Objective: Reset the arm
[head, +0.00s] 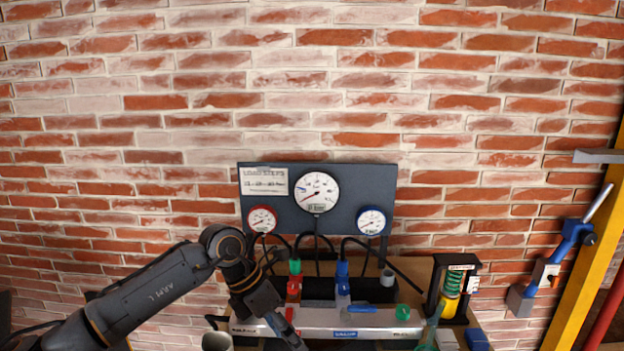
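My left arm (160,290), dark grey and marked "ARM L", reaches in from the lower left and bends down at the wrist. My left gripper (287,332) points down at the left part of a silver valve manifold (385,318), in front of it in the picture. The fingertips are small and partly cut off by the dark wrist, so their opening is unclear. I cannot tell whether it touches the manifold or holds anything. My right gripper is not in view.
A dark gauge panel (345,235) with three dials stands before a brick wall (320,80). Black hoses run below it. A spring device (455,285) stands right of the manifold. A blue lever tool (570,240) hangs by a yellow post (585,265). A grey cup (216,341) is lower left.

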